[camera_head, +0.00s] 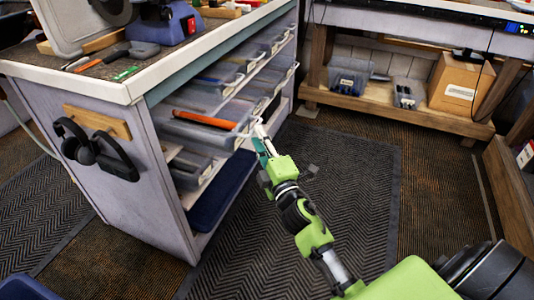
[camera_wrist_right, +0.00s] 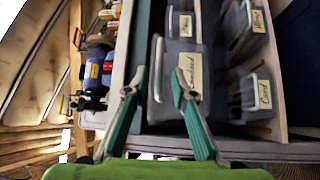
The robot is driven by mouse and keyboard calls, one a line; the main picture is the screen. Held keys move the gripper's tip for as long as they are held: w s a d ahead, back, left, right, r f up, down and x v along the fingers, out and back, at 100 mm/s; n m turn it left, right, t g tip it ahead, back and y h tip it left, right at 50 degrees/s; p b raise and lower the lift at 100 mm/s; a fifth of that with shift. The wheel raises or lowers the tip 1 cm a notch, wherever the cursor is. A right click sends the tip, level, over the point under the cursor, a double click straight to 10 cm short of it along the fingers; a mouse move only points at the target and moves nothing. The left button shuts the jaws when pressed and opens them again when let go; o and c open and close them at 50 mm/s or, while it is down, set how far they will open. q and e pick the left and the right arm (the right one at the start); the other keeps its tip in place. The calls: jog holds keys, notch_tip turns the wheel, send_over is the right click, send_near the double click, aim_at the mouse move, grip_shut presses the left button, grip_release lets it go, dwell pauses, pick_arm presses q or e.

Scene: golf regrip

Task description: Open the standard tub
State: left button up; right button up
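The standard tub is a grey translucent tub with a cream label reading roughly "Standard" (camera_wrist_right: 190,70) in the right wrist view. In the head view it appears to be the tub (camera_head: 205,135) with an orange item along its top, in the shelf unit, though its label is not readable there. My right gripper (camera_head: 259,131) is at the front end of this tub. In the right wrist view my right gripper (camera_wrist_right: 156,76) has its fingers apart, with the tub's pale front rim between them. I cannot tell whether either finger touches it. My left gripper is out of view.
Other labelled tubs (camera_wrist_right: 248,92) sit on the shelves beside it. The white-topped bench (camera_head: 125,92) carries tools above. Headphones (camera_head: 95,150) hang on its end. A cardboard box (camera_head: 460,83) sits on a low shelf across the aisle. The dark mat (camera_head: 350,180) is clear.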

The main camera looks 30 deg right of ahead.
jog(key=s+a+f, duration=0.1)
jog(key=s, duration=0.6)
jog(key=shift+s, duration=0.35)
